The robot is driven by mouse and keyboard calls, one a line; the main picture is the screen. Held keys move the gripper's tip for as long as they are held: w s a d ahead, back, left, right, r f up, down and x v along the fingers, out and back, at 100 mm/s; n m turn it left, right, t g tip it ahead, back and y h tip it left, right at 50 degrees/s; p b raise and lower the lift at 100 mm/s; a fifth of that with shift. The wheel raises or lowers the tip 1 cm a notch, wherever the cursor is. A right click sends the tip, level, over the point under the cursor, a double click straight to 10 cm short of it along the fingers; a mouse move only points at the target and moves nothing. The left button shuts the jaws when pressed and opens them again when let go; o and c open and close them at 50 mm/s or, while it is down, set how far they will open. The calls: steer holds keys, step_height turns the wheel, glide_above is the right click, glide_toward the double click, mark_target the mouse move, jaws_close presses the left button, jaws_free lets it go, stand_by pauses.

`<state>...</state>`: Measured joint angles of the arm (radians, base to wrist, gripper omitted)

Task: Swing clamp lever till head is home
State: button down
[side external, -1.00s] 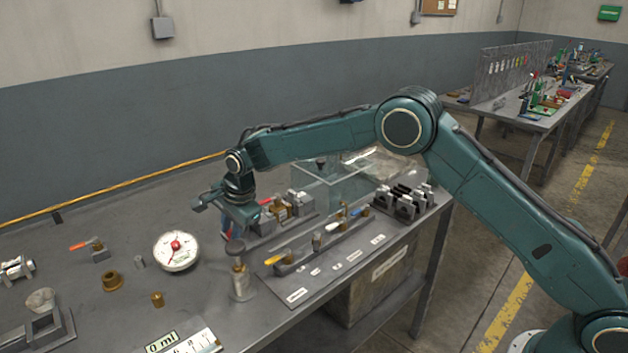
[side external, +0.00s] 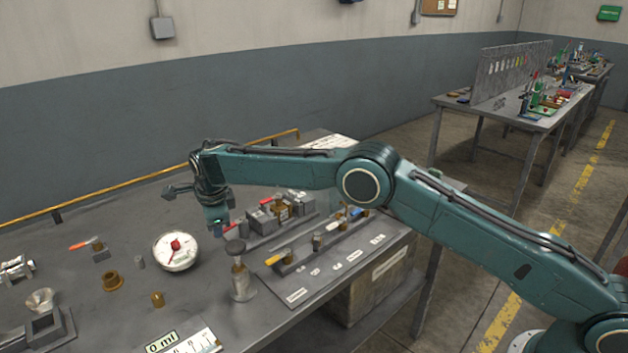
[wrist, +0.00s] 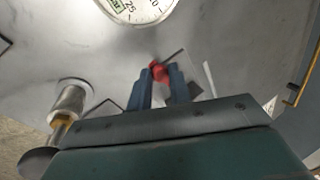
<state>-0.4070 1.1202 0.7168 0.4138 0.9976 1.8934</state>
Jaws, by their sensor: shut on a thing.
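My gripper (side external: 217,230) points down beside the grey clamp blocks (side external: 264,220). In the wrist view my gripper (wrist: 160,92) has its two blue fingers closed around a small red piece (wrist: 158,72), which looks like a lever's red end. The fingers hide most of it, and I cannot see how far the clamp head has travelled. The blocks stand in a row with a brass part (side external: 283,212) among them.
A white dial gauge (side external: 176,250) is left of my gripper.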

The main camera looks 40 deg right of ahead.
steer(key=shift+w+f+m, duration=0.15)
steer(key=shift+w+m, duration=0.05)
steer(key=shift+m, duration=0.1)
stand_by(0.4)
steer(key=c, duration=1.3)
jaws_free()
steer(key=shift+a+r, duration=0.1)
steer(key=shift+r, duration=0.15)
steer(key=shift+v, duration=5.75)
steer(key=shift+s, duration=0.1)
